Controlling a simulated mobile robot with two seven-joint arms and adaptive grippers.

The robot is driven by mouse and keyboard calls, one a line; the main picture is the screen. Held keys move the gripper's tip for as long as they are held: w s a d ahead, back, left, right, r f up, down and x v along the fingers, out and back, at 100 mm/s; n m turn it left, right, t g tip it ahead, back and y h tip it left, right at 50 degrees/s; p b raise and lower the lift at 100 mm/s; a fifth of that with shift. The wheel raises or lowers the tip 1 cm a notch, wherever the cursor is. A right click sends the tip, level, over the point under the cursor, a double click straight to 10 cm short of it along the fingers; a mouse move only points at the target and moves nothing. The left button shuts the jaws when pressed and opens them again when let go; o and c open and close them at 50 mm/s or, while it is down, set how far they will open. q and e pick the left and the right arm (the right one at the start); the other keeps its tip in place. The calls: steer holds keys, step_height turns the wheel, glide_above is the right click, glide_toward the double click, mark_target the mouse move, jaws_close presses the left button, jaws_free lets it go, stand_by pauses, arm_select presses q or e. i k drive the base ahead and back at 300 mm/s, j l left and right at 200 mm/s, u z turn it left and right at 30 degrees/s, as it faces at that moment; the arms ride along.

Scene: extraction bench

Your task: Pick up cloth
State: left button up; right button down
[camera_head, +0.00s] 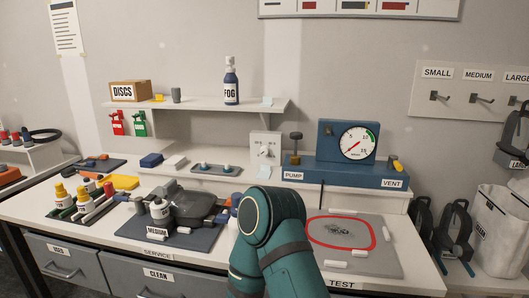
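A flat yellow piece (125,182) lies at the left of the bench behind the bottles, and may be the cloth. One teal arm of mine rises from the bottom middle, over the bench between the dark mat and the test pad. No gripper fingers show, and part of the bench behind the arm is hidden.
A dark service mat (198,238) holds a grey device and a white bottle (160,212). A grey test pad (385,260) with a red ring lies right of my arm. The blue pump gauge (346,142) stands behind. Drawers (68,262) line the bench front.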

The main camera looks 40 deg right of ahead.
mark_target(174, 163)
steer(key=z, duration=1.9)
steer(key=j+z, duration=0.35)
steer(key=j, duration=0.15)
steer(key=k+j+z, duration=0.1)
steer(key=j+z, duration=0.25)
steer(key=k+j+z, duration=0.1)
steer(key=j, duration=0.25)
steer(key=k+j+z, duration=0.1)
steer(key=j, duration=0.25)
steer(key=k+j+z, duration=0.1)
steer(key=j, duration=0.25)
steer(key=k+j, duration=0.1)
steer(key=j, duration=0.2)
steer(key=k+j, duration=0.15)
steer(key=j, duration=0.15)
steer(key=k+j+z, duration=0.1)
steer(key=j, duration=0.25)
